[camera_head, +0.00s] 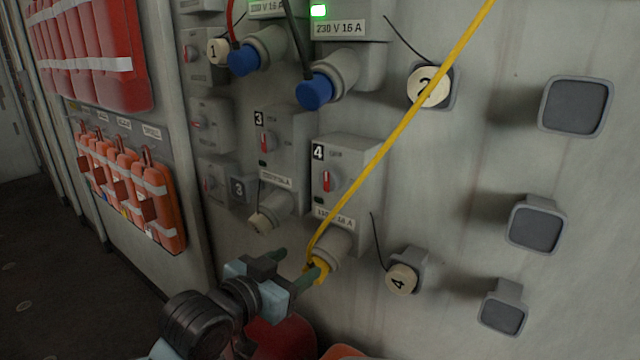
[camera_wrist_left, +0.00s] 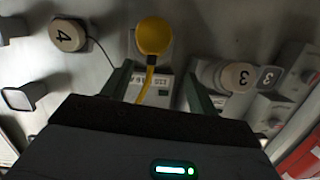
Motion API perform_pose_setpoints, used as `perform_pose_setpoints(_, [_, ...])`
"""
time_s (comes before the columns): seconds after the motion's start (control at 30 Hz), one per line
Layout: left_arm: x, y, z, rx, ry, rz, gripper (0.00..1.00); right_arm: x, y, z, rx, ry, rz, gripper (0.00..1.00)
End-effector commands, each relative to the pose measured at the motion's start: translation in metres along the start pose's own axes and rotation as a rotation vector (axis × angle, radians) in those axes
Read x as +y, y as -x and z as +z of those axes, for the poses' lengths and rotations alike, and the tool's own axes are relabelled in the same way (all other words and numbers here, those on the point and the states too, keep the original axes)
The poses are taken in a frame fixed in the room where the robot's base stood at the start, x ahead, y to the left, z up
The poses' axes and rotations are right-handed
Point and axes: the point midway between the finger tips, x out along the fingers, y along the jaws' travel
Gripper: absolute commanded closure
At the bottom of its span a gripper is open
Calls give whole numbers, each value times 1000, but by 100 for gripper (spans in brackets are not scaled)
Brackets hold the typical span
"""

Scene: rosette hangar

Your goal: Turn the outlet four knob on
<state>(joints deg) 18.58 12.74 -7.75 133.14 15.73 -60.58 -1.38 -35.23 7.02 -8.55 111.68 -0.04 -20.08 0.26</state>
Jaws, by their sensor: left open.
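Outlet four (camera_head: 345,165) is a grey box on the wall with a number 4 label. Its red and white knob (camera_head: 326,179) sits on the front face, with the red part about upright. A yellow plug (camera_head: 318,268) with a yellow cable is in the socket below the box; the plug also shows in the left wrist view (camera_wrist_left: 154,37). My left gripper (camera_head: 291,268) is open, its fingers just beside the yellow plug and below the knob. In the left wrist view the fingers stand apart on either side of the yellow cable. My right gripper is not seen.
Outlet three (camera_head: 283,135) stands just left of outlet four. Blue plugs (camera_head: 314,91) sit in the upper outlets. The yellow cable (camera_head: 400,128) runs up across the front of outlet four's right side. A round tag 4 (camera_head: 401,279) hangs to the right. Grey square fittings (camera_head: 536,228) stick out farther right.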

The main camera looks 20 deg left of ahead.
Motion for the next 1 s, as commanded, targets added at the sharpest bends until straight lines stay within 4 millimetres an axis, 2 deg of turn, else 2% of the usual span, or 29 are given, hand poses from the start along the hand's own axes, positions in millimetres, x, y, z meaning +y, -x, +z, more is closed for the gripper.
perform_pose_setpoints(0.03, [-2,4,-30,46,-22,2,41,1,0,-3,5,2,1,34])
perform_pose_setpoints(0.1, [-3,10,-61,91,-46,9,41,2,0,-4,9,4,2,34])
perform_pose_setpoints(0.2, [-4,19,-96,141,-76,15,41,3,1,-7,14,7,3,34])
perform_pose_setpoints(0.3, [-3,26,-118,172,-97,19,41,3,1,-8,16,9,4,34])
perform_pose_setpoints(0.4, [-3,29,-127,185,-107,21,41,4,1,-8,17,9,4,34])
perform_pose_setpoints(0.67, [-2,25,-129,186,-106,23,41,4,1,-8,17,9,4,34])
perform_pose_setpoints(1.0, [-1,-20,-138,186,-105,23,41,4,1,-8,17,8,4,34])
